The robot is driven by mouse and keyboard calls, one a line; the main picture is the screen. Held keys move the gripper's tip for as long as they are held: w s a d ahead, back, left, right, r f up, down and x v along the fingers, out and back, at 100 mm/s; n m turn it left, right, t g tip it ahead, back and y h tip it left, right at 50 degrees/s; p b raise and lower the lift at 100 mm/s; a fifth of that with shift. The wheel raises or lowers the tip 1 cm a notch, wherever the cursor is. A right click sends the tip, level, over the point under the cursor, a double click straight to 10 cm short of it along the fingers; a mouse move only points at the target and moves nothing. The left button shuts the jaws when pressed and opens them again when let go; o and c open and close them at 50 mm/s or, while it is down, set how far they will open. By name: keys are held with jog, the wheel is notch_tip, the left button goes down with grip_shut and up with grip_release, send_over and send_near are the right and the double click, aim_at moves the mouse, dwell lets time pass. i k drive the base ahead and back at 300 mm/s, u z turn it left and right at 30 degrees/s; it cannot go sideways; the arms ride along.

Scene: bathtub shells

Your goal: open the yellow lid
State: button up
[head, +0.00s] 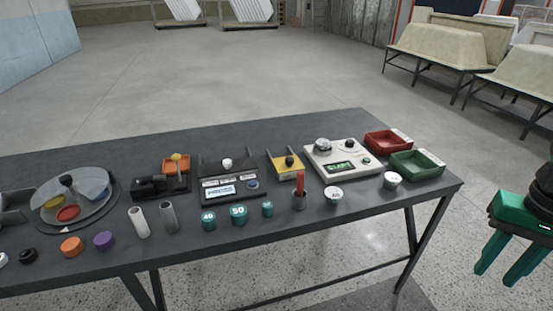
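The yellow lid (285,166) is a small flat square panel with a dark knob on top. It sits near the middle right of the dark table, just behind a red stick-like object, and looks closed. My gripper (496,277) is green with two fingers pointing down. It hangs in the air off the table's right end, far to the right of the lid. Its fingers are apart, with nothing between them.
A white device (342,162) with knobs and a small screen stands right of the lid. A black display panel (233,188) is on its left. Red (387,142) and green (416,165) trays sit near the table's (330,228) right end. Several small cylinders line the front.

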aim_at(286, 164)
jog(key=i, duration=1)
